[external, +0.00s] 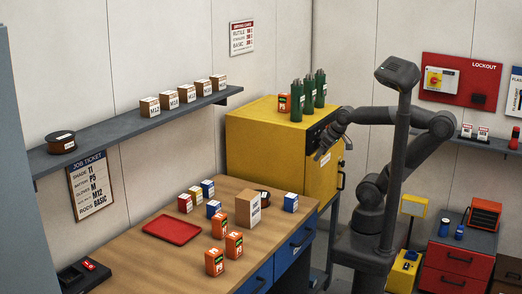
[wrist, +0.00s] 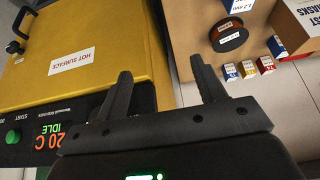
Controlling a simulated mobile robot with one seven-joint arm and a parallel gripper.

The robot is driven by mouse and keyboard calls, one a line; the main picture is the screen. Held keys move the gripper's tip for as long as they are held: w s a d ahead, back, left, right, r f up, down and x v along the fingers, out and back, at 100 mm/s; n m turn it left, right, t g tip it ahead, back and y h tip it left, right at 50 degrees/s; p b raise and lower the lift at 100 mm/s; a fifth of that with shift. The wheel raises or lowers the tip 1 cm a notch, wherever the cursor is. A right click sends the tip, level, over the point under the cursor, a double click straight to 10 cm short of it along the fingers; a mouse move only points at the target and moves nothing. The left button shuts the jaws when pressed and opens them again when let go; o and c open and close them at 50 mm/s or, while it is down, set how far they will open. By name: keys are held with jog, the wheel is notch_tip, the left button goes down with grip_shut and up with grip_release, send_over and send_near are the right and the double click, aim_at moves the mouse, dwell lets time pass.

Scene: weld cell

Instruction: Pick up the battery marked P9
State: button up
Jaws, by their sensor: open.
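Orange batteries with dark label fronts stand on the wooden bench in the external view: one at the back (external: 220,226), one to its right (external: 234,245) and one at the front (external: 214,263). Another orange battery (external: 284,103) stands on top of the yellow oven. Their markings are too small to read surely, so I cannot tell which is P9. My gripper (external: 322,150) is at the front of the oven, away from the bench batteries. In the wrist view my gripper (wrist: 163,82) is open and empty, its fingers apart. No battery is clearly visible there.
The yellow oven (external: 255,150), labelled hot surface in the wrist view (wrist: 72,60), is close to my gripper. Green bottles (external: 308,92) stand on it. The bench (external: 135,262) holds a red tray (external: 172,229), a cardboard box (external: 248,208) and small cartons.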

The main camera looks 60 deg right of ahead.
jog(key=w+a+r+n+y, duration=0.1)
jog(key=w+a+r+n, duration=0.35)
jog(key=w+a, duration=0.6)
jog(key=w+a+n+g+y, duration=0.1)
jog(key=w+a+n, duration=0.15)
jog(key=a, duration=0.75)
jog(key=w+a+n+g+y, duration=0.15)
jog(key=w+a, duration=0.25)
jog(key=a, duration=0.5)
jog(key=n+g, duration=0.3)
jog(key=n, duration=0.5)
send_over(216, 251)
jog(key=d, duration=0.2)
jog(key=shift+y, duration=0.45)
jog(key=f, duration=1.1)
jog(key=shift+s+d, duration=0.1)
jog(key=shift+s, duration=0.1)
jog(key=shift+t, duration=0.25)
jog(key=x, duration=0.5)
jog(key=shift+f, duration=0.2)
jog(key=x, duration=0.5)
jog(key=shift+w+d+f, duration=0.15)
jog(key=shift+w+d, duration=0.15)
jog(key=shift+w, duration=0.1)
jog(key=c, duration=1.3)
